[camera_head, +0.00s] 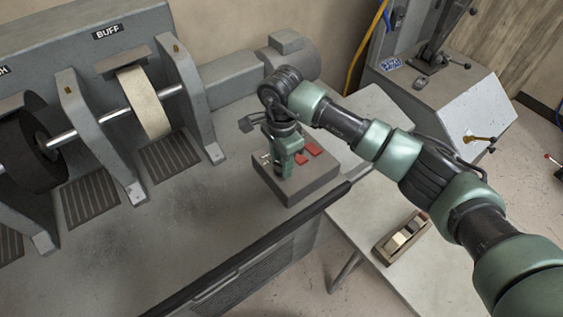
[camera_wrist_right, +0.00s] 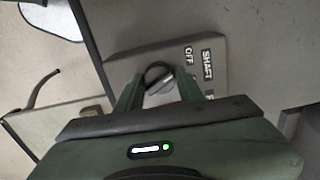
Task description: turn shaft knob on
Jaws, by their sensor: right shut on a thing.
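The shaft knob (camera_wrist_right: 157,76) is a round dark knob with a light grey face, on a grey control box (camera_wrist_right: 128,61) in the right wrist view. Beside it are labels reading "SHAFT" and "OFF". My right gripper (camera_wrist_right: 159,88) has a finger on either side of the knob and is shut on it. In the head view, my right gripper (camera_head: 284,164) points down at the control box (camera_head: 296,187), and it hides the knob there. My left gripper is not in view.
Red parts (camera_head: 308,153) sit on the box beside my gripper. The buffing wheel (camera_head: 144,102) and a dark wheel (camera_head: 28,140) are mounted on a shaft to the left. A side table (camera_head: 360,225) holds a small wooden tray (camera_head: 385,252). The bench front is clear.

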